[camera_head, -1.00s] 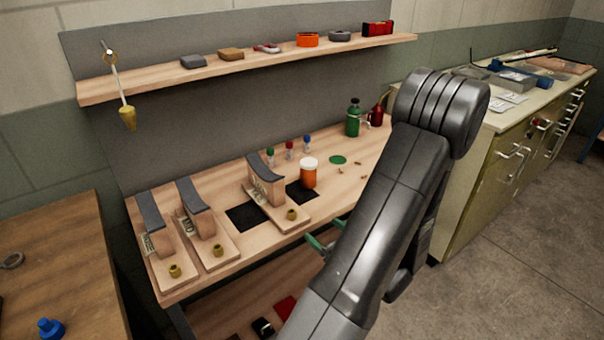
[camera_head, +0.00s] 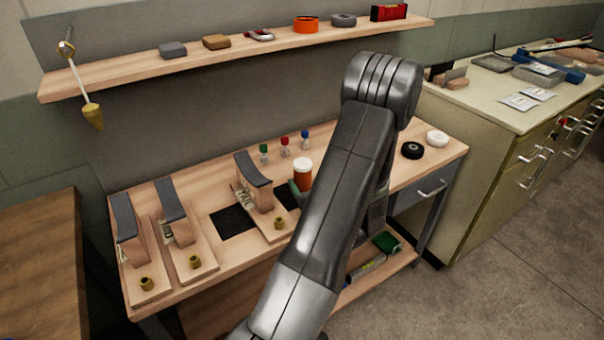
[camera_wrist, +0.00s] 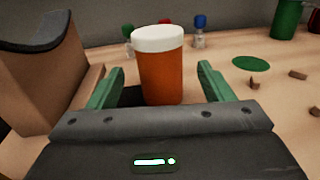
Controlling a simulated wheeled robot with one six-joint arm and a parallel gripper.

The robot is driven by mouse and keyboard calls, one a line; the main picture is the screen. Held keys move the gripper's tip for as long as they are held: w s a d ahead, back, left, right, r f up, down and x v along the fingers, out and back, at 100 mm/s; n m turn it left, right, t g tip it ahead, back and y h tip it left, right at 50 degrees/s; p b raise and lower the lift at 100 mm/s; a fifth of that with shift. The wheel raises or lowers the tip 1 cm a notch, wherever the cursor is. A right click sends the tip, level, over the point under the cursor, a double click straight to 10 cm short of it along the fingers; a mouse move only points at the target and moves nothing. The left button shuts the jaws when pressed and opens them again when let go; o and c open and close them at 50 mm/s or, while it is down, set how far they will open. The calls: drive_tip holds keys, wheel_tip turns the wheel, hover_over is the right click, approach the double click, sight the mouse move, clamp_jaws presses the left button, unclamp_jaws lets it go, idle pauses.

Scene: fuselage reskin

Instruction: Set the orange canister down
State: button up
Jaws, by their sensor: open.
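The orange canister (camera_head: 302,177) with a white cap stands upright on the wooden workbench (camera_head: 205,262), next to a block with a curved grey top (camera_head: 258,190). In the wrist view the canister (camera_wrist: 161,78) is in the middle of the picture. My gripper (camera_wrist: 161,68) is open, with one green finger to each side of the canister. Gaps show between the fingers and the canister, and nothing is gripped. In the head view my arm hides most of the gripper; a bit of green finger shows beside the canister's base.
Small vials with green, red and blue caps (camera_head: 285,147) stand behind the canister. Dark square patches (camera_head: 233,219) lie on the bench. Two more curved-top blocks (camera_head: 172,200) stand at the left. In the wrist view a green disc (camera_wrist: 251,63) and small brown pieces (camera_wrist: 298,75) lie at the right.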

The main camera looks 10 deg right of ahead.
drive_tip(key=shift+w+a+p, duration=0.1)
drive_tip(key=shift+w+a, duration=0.1)
drive_tip(key=shift+w, duration=0.85)
drive_tip(key=shift+w+a+p, duration=0.15)
drive_tip(key=shift+w+a, duration=0.1)
drive_tip(key=shift+w, duration=0.75)
drive_tip(key=shift+w+a+p, duration=0.1)
drive_tip(key=shift+w+a, duration=0.1)
drive_tip(key=shift+w, duration=0.85)
drive_tip(key=c, duration=1.2)
drive_tip(key=shift+r, duration=0.15)
